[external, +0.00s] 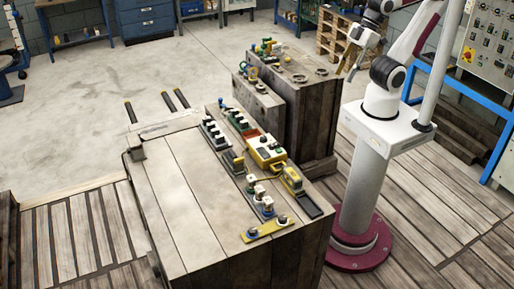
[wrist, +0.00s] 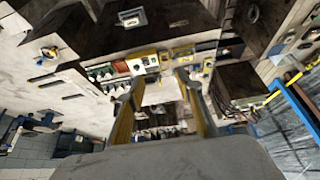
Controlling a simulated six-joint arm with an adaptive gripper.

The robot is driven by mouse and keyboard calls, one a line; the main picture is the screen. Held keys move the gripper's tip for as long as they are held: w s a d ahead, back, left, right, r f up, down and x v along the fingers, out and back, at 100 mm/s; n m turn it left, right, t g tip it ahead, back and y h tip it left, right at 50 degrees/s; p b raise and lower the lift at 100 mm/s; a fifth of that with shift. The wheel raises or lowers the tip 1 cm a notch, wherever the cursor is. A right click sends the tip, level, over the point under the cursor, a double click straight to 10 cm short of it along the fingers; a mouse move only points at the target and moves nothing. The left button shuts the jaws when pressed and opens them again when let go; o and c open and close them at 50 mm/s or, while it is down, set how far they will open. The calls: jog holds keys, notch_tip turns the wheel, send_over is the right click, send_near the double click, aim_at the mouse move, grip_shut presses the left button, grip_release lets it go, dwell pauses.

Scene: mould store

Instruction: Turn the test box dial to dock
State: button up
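In the wrist view a yellow-edged pale box (wrist: 143,64) shows beyond my fingers and seems to be the same one. My gripper (external: 351,70) is raised at the upper right, well apart from the yellow and white box. In the wrist view my gripper (wrist: 158,84) has its two fingers spread, with nothing held between them.
The wooden bench (external: 165,205) has a bare left side. Black-topped blocks (external: 213,132), small white-topped pieces (external: 259,194) and a yellow plate (external: 267,230) line its right side. A second wooden stand (external: 306,108) rises behind. A control panel (external: 490,50) stands at right.

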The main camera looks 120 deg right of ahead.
jog(key=f, duration=0.1)
jog(key=n+g, duration=0.6)
jog(key=n, duration=0.9)
send_over(263, 137)
jog(key=f, duration=1.3)
jog(key=s+f, duration=0.1)
jog(key=f, duration=0.5)
jog(key=shift+a+f, duration=0.1)
jog(key=shift+f, duration=0.2)
jog(key=shift+w+r+n+t, duration=0.15)
jog(key=shift+w+n+t, duration=0.15)
jog(key=shift+w+n, duration=0.1)
jog(key=shift+n, duration=1.2)
jog(key=shift+f, duration=3.9)
